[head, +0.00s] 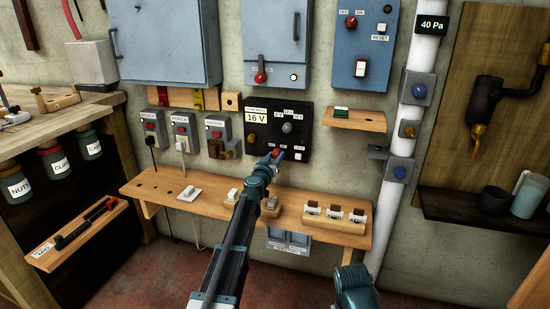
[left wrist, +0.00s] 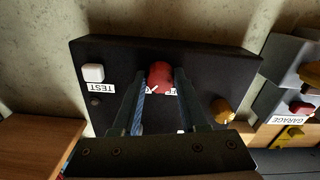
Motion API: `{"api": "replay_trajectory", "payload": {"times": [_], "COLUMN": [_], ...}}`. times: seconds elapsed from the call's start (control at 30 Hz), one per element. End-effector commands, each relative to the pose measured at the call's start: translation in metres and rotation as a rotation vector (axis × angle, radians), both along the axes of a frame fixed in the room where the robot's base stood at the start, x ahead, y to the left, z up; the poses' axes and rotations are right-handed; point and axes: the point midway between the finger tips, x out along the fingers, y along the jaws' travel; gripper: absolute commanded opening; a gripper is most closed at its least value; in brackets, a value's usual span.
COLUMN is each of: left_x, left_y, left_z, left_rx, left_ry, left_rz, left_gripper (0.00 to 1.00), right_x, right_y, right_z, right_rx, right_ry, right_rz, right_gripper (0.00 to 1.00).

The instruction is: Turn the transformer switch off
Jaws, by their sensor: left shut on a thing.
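The transformer (head: 267,133) is a black box on the wall with a "16 V" display, a grey knob (head: 287,127) and a brass knob (head: 251,138). My left gripper (head: 275,155) is at its lower edge. In the left wrist view, a red switch (left wrist: 160,73) sits between the two fingers of the left gripper (left wrist: 161,90), which is shut on it. The label beneath the switch is partly hidden by the fingers, so its setting cannot be read. My right gripper is not visible.
A white TEST button (left wrist: 93,73) lies beside the switch. Left of the transformer are several grey switch boxes, one labelled GARAGE (left wrist: 291,124). A wooden shelf (head: 155,188) with small switches runs below. A white pipe (head: 405,130) stands at right.

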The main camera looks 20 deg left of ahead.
Motion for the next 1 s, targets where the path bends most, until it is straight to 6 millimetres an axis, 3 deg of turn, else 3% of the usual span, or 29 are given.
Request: {"api": "replay_trajectory", "payload": {"times": [0.37,1.0], "left_x": [-0.0002,-0.0002], "left_y": [-0.0003,-0.001], "left_z": [0.0001,0.0007], "left_rx": [-0.103,-0.685], "left_ry": [0.004,0.023], "left_rz": [0.0,0.0], "left_gripper": [0.0,0.0], "right_x": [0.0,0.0], "right_y": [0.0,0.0], "right_z": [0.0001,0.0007], "right_rx": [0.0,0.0], "right_ry": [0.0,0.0], "right_rz": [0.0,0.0], "right_gripper": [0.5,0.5]}}
